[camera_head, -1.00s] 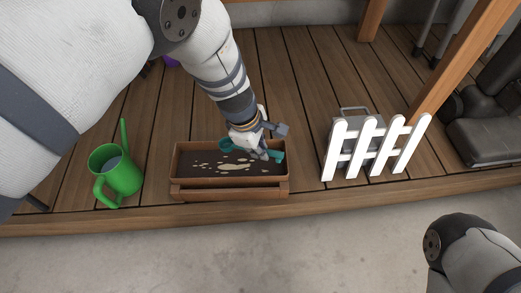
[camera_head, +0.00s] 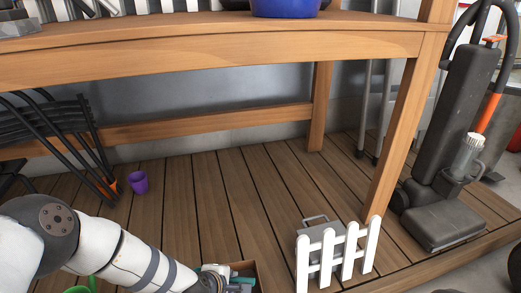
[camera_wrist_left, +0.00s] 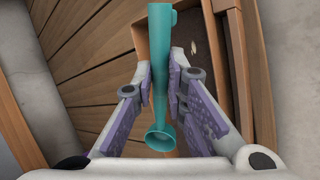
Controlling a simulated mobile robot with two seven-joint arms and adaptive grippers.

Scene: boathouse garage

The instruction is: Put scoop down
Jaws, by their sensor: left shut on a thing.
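The teal scoop (camera_wrist_left: 158,55) lies between the two fingers of my left gripper (camera_wrist_left: 162,70) in the left wrist view, and the gripper is shut on it. Its round open end (camera_wrist_left: 160,138) points toward the palm. In the head view my left gripper (camera_head: 218,277) shows at the bottom edge, with a bit of the teal scoop (camera_head: 243,281) beside it. The brown planter box (camera_head: 249,266) is under or beside it, mostly cut off; its wall shows in the wrist view (camera_wrist_left: 141,38). My right gripper is out of view.
A white picket fence piece (camera_head: 338,255) stands right of the planter, before a grey box (camera_head: 318,230). A purple cup (camera_head: 138,183) stands back left. The green watering can (camera_head: 82,286) is mostly cut off. A wooden bench (camera_head: 210,50) spans above; deck between is clear.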

